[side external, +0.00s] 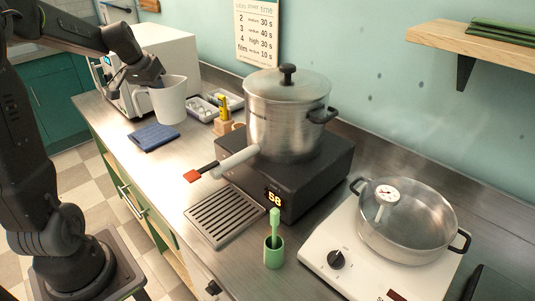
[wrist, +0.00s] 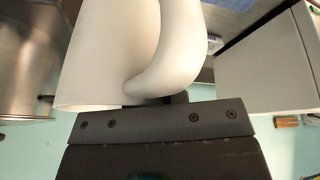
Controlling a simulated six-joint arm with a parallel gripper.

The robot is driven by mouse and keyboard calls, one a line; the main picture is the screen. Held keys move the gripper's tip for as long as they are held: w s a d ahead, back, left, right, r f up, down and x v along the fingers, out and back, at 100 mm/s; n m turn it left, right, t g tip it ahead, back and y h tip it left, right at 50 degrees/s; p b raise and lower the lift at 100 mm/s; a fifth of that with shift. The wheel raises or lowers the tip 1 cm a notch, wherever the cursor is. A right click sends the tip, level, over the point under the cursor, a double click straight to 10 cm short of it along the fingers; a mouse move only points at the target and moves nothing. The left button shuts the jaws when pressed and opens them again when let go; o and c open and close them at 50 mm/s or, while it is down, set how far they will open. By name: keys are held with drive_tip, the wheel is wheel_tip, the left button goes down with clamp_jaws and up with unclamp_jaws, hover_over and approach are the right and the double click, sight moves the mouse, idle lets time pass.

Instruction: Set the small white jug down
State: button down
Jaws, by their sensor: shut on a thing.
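The small white jug (side external: 170,102) is upright at the far end of the counter, in front of the white microwave-like box. My gripper (side external: 154,80) is shut on it at its upper left, near the handle. In the wrist view the jug's white body (wrist: 108,52) and curved handle (wrist: 172,58) fill the upper middle, close against the dark gripper (wrist: 155,125). The fingertips are hidden there. The jug's base is close to the counter top (side external: 108,113); I cannot tell whether it touches.
A folded blue cloth (side external: 154,137) lies just in front of the jug. A tray with small items (side external: 203,108) is to its right, with the white box (side external: 165,55) behind. A large lidded steel pot (side external: 287,115) stands on a dark cooker further right.

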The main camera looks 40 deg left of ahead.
drive_tip(key=w+d+r+m+h, duration=0.15)
drive_tip(key=d+m, duration=0.25)
drive_tip(key=d, duration=1.3)
drive_tip(key=w+d+r+m+h, duration=0.1)
drive_tip(key=w+d+r+m, duration=0.15)
drive_tip(key=d, duration=1.45)
drive_tip(key=s+d+m+g+h, duration=0.1)
drive_tip(key=s+d+m, duration=0.25)
drive_tip(key=d, duration=0.65)
drive_tip(key=s+d+m+h, duration=0.2)
drive_tip(key=s+d+m, duration=0.15)
drive_tip(key=d, duration=0.65)
drive_tip(key=w+a+f+n+y, duration=0.1)
drive_tip(key=w+a+n, duration=0.1)
drive_tip(key=w, duration=1.1)
drive_tip(key=w+a+f+n+y, duration=0.1)
drive_tip(key=w+n, duration=0.1)
drive_tip(key=w, duration=1.1)
drive_tip(key=shift+t, duration=0.3)
drive_tip(key=shift+s+d+f, duration=0.1)
drive_tip(key=shift+d+f, duration=5.5)
